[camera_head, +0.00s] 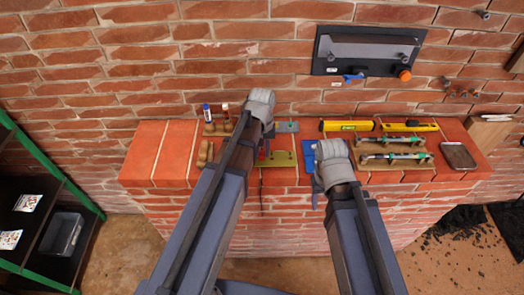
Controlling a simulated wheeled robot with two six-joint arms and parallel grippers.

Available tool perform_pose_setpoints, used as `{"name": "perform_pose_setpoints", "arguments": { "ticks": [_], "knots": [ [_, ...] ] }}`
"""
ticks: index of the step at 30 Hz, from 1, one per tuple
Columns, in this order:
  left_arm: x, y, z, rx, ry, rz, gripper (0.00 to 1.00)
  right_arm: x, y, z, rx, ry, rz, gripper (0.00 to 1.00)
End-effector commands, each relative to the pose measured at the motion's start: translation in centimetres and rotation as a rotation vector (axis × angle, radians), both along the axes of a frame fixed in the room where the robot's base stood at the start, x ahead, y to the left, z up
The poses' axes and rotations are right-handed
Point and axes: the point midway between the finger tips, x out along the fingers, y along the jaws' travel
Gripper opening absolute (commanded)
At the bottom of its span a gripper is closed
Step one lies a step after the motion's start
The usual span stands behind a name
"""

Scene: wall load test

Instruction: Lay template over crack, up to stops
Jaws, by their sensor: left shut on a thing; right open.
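An olive-yellow plate (284,160), which looks like the template, lies level or nearly so at the middle of the brick ledge (160,150). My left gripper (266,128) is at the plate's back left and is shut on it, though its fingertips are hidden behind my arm. A thin dark line, perhaps the crack (262,196), runs down the brick front below the plate. My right gripper (322,160) is open above the ledge, beside a blue piece (309,158) that it partly covers. I cannot make out the stops.
A grey plate (288,127) lies behind the olive plate. A wooden holder (217,128) with markers stands left. Yellow levels (347,125), a rack of tools (393,158) and a dark tablet (458,155) fill the right. A black panel (367,50) hangs above. The ledge's left end is clear.

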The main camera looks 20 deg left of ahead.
Motion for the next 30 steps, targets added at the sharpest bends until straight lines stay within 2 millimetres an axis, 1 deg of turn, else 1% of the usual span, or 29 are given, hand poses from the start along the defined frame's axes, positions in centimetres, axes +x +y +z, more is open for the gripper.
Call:
{"name": "perform_pose_setpoints", "arguments": {
  "ticks": [10, 23, 24, 30],
  "knots": [
    [0.0, 0.0, -0.95, 0.0, 0.0, 0.0, 0.0, 0.0, 0.0, -0.96, 0.0, 0.0, 0.0, 0.5],
    [0.0, 0.0, -0.99, 0.0, 0.0, 0.0, 0.0, 0.0, 0.0, -0.99, 0.0, 0.0, 0.0, 0.5],
    [0.0, 0.0, -0.99, 0.0, 0.0, 0.0, 0.3, 0.0, 0.0, -0.99, 0.0, 0.0, 0.0, 0.5],
    [0.0, 0.0, -0.99, 0.0, 0.0, 0.0, 0.53, 0.0, 0.0, -0.99, 0.0, 0.0, 0.0, 0.5]
  ]
}}
